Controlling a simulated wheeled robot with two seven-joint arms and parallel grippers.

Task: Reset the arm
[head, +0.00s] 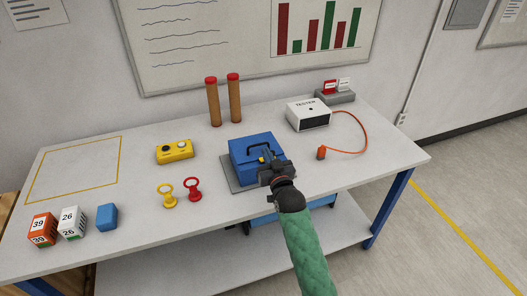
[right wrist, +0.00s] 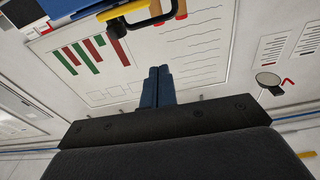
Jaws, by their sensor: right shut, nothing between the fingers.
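My right arm comes in from the bottom of the head view in a green sleeve. My right gripper (head: 264,160) is in front of the blue box (head: 252,143) and overlaps its front in the picture. In the right wrist view the two fingers of my right gripper (right wrist: 157,72) are together with nothing between them. The blue box (right wrist: 66,7), its black handle (right wrist: 152,22) and a yellow latch (right wrist: 122,9) show at the top edge there, apart from the fingertips. The handle is not held. My left gripper is not in view.
The box stands on a grey mat (head: 230,182). A white tester (head: 308,116) with an orange cable, a yellow device (head: 174,151), red (head: 193,189) and yellow (head: 168,195) ring-topped pieces, brown cylinders (head: 213,104) and several cubes (head: 107,217) share the table. The taped square (head: 75,168) is empty.

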